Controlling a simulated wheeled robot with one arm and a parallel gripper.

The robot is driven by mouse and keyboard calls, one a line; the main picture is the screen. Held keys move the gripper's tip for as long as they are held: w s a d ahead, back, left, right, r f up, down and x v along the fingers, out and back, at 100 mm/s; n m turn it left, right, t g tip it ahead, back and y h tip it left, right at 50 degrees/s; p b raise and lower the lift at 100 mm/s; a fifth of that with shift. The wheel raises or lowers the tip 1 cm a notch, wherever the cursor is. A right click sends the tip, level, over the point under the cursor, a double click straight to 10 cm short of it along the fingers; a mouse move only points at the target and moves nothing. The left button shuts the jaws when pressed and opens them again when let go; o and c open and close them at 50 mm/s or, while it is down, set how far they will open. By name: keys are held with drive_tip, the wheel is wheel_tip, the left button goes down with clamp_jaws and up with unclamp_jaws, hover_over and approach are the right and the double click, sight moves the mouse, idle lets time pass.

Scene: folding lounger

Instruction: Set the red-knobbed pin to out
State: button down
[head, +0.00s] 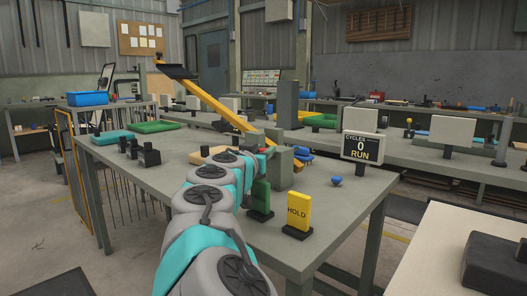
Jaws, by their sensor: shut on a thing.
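My arm reaches from the bottom centre to the folding mechanism on the grey table. My gripper (267,148) is small in the head view and partly hidden by my own arm. It is shut at the red-knobbed pin (270,150), of which only a speck of red shows beside a grey-green block (281,166). A yellow arm (213,104) slants up to the left from there and ends in a dark plate (176,72). Whether the pin is in or out cannot be seen.
A yellow HOLD sign (298,211) and a green block (260,197) stand near the front edge. A display (361,148) reads CYCLES 0 RUN. A blue ball (337,181) lies on the right. Black blocks (148,154) and teal and green trays (154,127) are on the left.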

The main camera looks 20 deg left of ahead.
drive_tip(key=shift+s+a+f+b, duration=0.1)
drive_tip(key=shift+s+a+b, duration=0.1)
drive_tip(key=shift+b, duration=0.2)
drive_tip(key=s+b, duration=0.1)
drive_tip(key=s+a+b, duration=0.1)
drive_tip(key=s, duration=0.1)
drive_tip(key=s+b, duration=0.1)
drive_tip(key=b, duration=0.1)
drive_tip(key=shift+s+a, duration=0.25)
drive_tip(key=shift+a, duration=0.1)
drive_tip(key=c, duration=0.9)
unclamp_jaws()
drive_tip(key=shift+s+a, duration=0.1)
drive_tip(key=shift+s, duration=0.05)
